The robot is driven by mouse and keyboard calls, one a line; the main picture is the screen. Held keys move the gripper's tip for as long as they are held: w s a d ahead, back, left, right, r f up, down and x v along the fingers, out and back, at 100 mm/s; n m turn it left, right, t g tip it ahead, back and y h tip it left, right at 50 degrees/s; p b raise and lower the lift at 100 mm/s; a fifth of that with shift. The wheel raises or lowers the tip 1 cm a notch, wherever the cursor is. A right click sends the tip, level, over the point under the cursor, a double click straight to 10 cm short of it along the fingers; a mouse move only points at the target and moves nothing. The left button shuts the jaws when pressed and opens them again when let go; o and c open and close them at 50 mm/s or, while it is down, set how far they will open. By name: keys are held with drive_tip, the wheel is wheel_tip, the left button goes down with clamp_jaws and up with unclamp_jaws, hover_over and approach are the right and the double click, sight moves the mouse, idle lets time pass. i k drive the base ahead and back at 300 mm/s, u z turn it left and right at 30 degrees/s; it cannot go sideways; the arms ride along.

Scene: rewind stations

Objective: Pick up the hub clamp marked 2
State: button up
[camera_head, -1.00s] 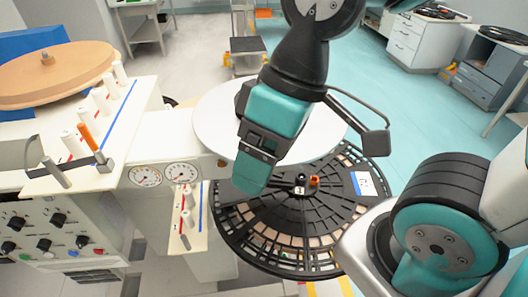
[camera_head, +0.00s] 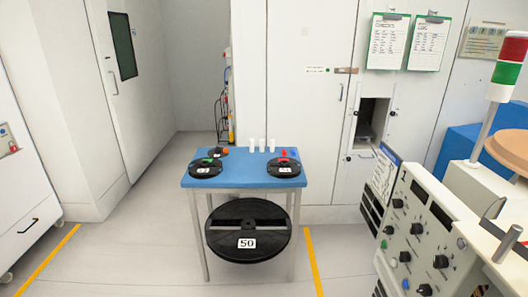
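Three small black round hub clamps stand on a small table with a blue top (camera_head: 245,181). The labels are too small for me to read surely, so I cannot tell which is marked 2. My gripper is out of view.
A large black reel labelled 50 (camera_head: 247,231) is under the table between its legs. Several white cylinders (camera_head: 262,145) stand at the table's back edge. A control console (camera_head: 420,235) is at the right. Yellow floor lines and clear floor lie before the table.

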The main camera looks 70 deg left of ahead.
sight(218, 153)
drive_tip(key=u, duration=2.45)
drive_tip(key=i, duration=2.25)
drive_tip(key=u, duration=0.4)
drive_tip(key=i, duration=1.1)
drive_tip(key=u, duration=0.2)
